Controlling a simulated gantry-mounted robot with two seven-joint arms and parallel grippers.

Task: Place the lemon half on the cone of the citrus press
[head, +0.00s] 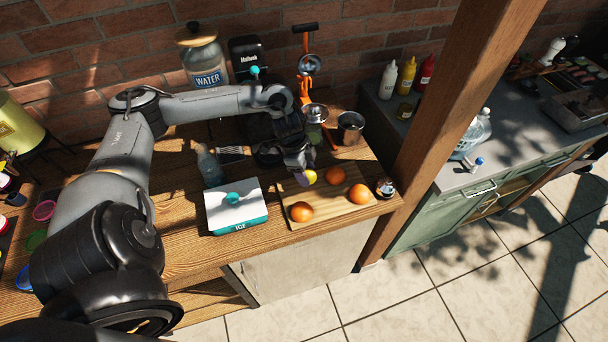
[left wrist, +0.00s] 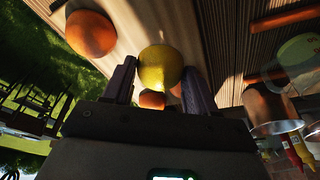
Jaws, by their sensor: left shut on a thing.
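The yellow lemon half (head: 311,177) is between the fingers of my left gripper (head: 305,176), over the cutting board (head: 331,212). In the left wrist view the lemon half (left wrist: 160,67) sits between the two purple-grey fingers, its rounded yellow side showing; its cut face is not visible. The gripper is shut on it. The citrus press (head: 305,82) is orange with a black-handled lever and stands behind the gripper near the wall. Its cone cannot be made out. My right gripper is in neither view.
Several oranges (head: 359,194) lie on and around the board. A white and teal ice box (head: 236,210) is left of it, with a spray bottle (head: 210,166) behind. A metal cup (head: 350,127) stands right of the press, and a water jar (head: 204,62) stands at the wall.

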